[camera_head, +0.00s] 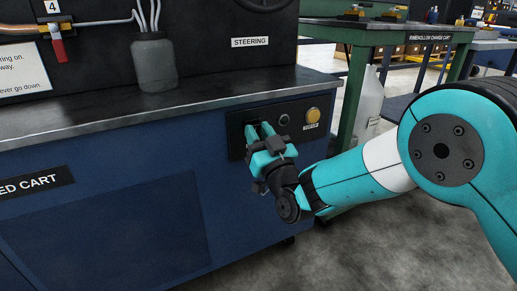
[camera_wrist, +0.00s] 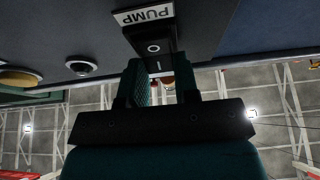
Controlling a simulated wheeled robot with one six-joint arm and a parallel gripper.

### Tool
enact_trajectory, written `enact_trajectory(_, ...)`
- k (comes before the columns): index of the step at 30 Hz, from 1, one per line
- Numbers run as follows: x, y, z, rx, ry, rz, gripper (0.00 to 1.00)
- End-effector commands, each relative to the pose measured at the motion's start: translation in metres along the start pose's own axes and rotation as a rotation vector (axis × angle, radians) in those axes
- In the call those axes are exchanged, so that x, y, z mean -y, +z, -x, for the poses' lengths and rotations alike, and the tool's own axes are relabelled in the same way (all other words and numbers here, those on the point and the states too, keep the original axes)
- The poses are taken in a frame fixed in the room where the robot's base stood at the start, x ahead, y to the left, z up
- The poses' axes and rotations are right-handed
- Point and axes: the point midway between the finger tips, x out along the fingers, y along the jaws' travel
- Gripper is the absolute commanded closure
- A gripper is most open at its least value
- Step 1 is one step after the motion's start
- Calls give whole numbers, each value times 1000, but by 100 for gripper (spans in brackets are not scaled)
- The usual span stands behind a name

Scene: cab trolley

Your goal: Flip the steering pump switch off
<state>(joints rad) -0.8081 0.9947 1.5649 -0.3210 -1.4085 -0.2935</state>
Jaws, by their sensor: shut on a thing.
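The pump switch (camera_wrist: 153,47) is a black rocker with a white O and a white I mark. It shows upside down in the wrist view, beside a white PUMP label (camera_wrist: 143,14). My gripper (camera_wrist: 159,66) has its two dark-tipped fingers on either side of the switch, shut on it at the end with the I mark. In the head view my gripper (camera_head: 259,131) reaches the black control panel (camera_head: 236,121) on the blue cart front and hides the switch. I cannot tell which way the rocker is tilted.
A round dark control (camera_head: 284,120) and an amber button (camera_head: 313,115) sit right of my gripper on the panel. The steel worktop (camera_head: 190,101) overhangs above, with a STEERING sign (camera_head: 250,42) behind it. A green cart (camera_head: 362,45) stands to the right.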

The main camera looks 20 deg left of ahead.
Motion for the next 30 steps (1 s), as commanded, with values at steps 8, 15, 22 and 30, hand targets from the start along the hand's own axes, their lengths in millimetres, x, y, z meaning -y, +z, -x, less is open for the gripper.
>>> enact_trajectory(8,0,-1,0,-8,0,1,95)
enact_trajectory(15,0,0,0,-8,0,1,48)
enact_trajectory(22,0,0,0,-7,0,0,46)
enact_trajectory(30,13,8,8,-7,-19,-9,46)
